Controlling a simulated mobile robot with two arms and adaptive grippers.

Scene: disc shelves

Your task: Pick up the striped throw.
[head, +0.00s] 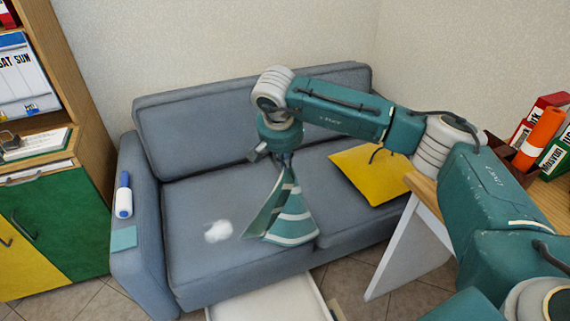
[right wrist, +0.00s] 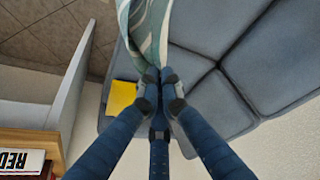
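The striped throw (head: 283,216), teal and green with pale bands, hangs in a fanned-out shape in front of the grey sofa's seat. My right gripper (head: 284,157) is above it, shut on its gathered top end. In the right wrist view the throw (right wrist: 148,28) runs from between the closed fingertips (right wrist: 160,88) out past the top edge. The head view does not clearly show whether its lower edge touches the seat. My left gripper is not in view.
The grey sofa (head: 190,205) holds a yellow cushion (head: 372,172), a crumpled white item (head: 218,231) and, on its left arm, a blue-and-white bottle (head: 123,197) and teal pad (head: 123,238). A wooden desk (head: 427,190) stands right, a cabinet (head: 62,232) left. A white tray (head: 270,303) lies in front.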

